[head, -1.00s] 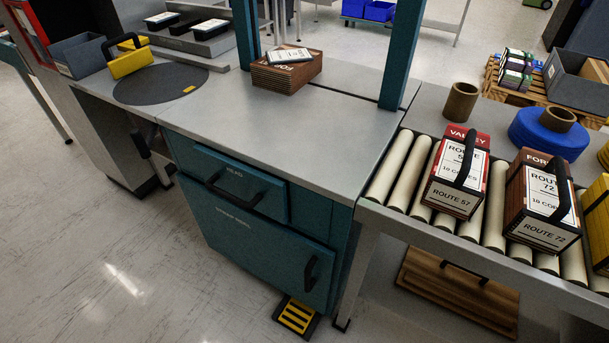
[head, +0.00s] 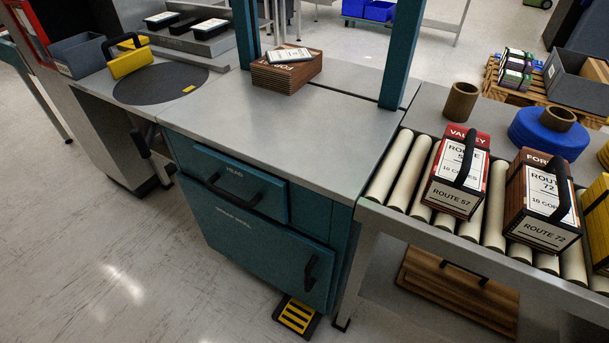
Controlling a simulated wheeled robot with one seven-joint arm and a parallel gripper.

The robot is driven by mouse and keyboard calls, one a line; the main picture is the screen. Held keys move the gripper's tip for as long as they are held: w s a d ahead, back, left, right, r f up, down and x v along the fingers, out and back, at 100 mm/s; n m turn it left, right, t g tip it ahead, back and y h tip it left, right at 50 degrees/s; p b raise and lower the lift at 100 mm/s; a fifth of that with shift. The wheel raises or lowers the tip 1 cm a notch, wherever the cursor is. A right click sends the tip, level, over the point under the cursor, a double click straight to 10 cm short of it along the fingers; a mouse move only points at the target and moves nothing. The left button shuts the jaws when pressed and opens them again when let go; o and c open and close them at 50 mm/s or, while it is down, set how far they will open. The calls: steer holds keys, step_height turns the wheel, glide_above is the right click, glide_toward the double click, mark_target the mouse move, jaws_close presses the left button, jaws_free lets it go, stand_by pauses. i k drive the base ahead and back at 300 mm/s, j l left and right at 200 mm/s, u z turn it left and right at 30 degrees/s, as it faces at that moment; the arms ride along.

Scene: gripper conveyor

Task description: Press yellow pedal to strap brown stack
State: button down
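The yellow pedal (head: 298,316), with dark slots and a black frame, sits on the floor at the foot of the teal cabinet (head: 262,238). The brown stack (head: 287,74) lies on the grey worktop near the teal arch, with a white label card on top. No strap shows around it from here. The teal arch posts (head: 403,50) rise from the worktop, one beside the stack and one to its right. My gripper is not in view.
A roller conveyor (head: 400,168) on the right holds a strapped red stack (head: 455,172) and a strapped brown Route 72 stack (head: 541,200). The floor at front left is clear.

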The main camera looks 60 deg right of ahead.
mark_target(298, 315)
steer(key=k+j+z, duration=0.1)
steer(key=z, duration=1.45)
